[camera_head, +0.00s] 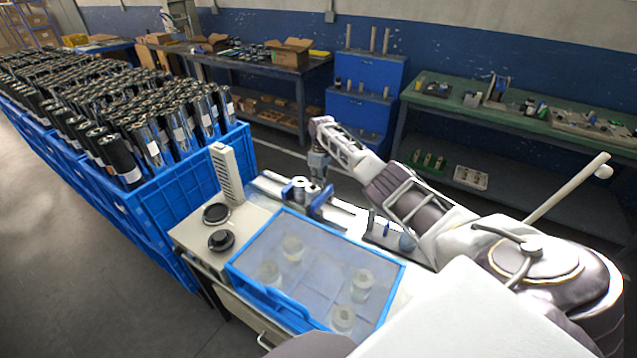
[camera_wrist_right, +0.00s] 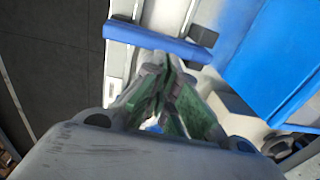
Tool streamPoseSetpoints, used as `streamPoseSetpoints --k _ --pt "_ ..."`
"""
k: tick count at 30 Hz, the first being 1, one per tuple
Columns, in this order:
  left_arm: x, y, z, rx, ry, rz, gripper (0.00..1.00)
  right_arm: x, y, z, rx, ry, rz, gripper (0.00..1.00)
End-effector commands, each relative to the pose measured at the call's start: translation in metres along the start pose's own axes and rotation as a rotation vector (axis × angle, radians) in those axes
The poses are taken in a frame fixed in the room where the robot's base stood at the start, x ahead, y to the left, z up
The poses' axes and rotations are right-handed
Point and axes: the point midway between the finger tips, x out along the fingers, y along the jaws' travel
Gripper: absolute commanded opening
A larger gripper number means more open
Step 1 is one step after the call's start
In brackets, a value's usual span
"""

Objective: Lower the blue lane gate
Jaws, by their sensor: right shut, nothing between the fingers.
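The blue lane gate appears to be the short blue bar (camera_head: 321,199) on the machine bench in the head view, beside a pale lane. In the right wrist view, a blue bar (camera_wrist_right: 158,42) lies across the pale lane just beyond my fingertips. My right gripper (camera_head: 318,182) points down close to this bar, and its fingers also show in the right wrist view (camera_wrist_right: 166,72). The fingers are together and empty. I cannot tell whether they touch the bar, or how high the bar stands. My left gripper is not in view.
A blue-framed clear cover (camera_head: 238,268) over several round pieces fills the bench front. Two black discs (camera_head: 221,240) and an upright pale slotted post (camera_head: 227,174) stand left of it. Blue crates (camera_head: 178,206) of dark cylinders line the left. A green bench (camera_head: 455,105) stands behind.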

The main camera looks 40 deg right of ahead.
Motion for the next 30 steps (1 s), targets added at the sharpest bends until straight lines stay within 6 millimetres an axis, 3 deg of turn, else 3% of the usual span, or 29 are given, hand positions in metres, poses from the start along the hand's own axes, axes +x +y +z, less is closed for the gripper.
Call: streamPoseSetpoints --k 21,30 --pt "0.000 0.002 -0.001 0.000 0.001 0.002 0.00 -0.095 0.001 0.000 0.000 0.003 0.003 0.00" --pt "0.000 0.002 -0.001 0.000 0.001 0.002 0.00 -0.114 0.001 0.000 0.000 0.001 0.001 0.00"
